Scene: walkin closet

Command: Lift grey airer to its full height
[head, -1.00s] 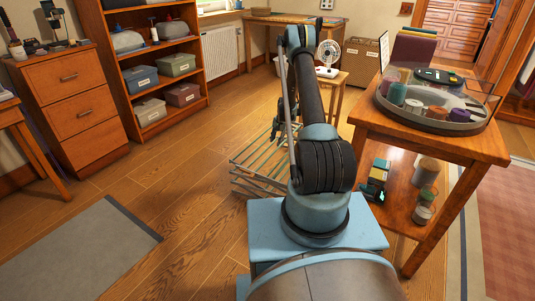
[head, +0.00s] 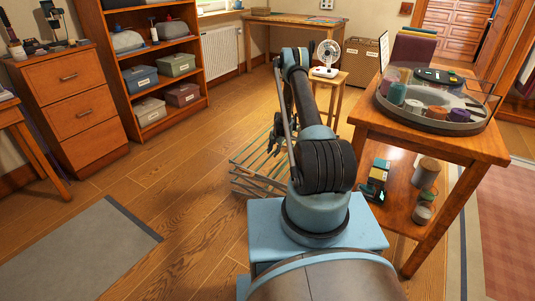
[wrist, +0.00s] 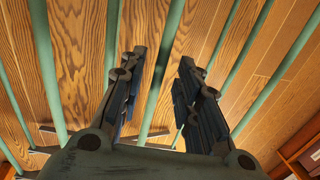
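The grey airer (head: 258,178) stands low on the wooden floor in the head view, beyond my base, with its slim grey-green rods in a row. My arm hides its right part. My gripper (head: 276,138) is over the airer in the head view, partly hidden by my arm. In the wrist view, my gripper (wrist: 163,60) is open, its two dark fingers apart. One green airer rod (wrist: 168,45) runs between the fingers in that view. I cannot tell how far below the fingertips it lies. Other rods run on both sides, with floor showing between them.
A wooden side table (head: 405,143) with a round tray (head: 437,122) and a lower shelf of tins stands close on the right. A stool (head: 334,86) bearing a white fan is behind. Drawers (head: 72,110) and a shelf unit stand left. Floor left of the airer is clear.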

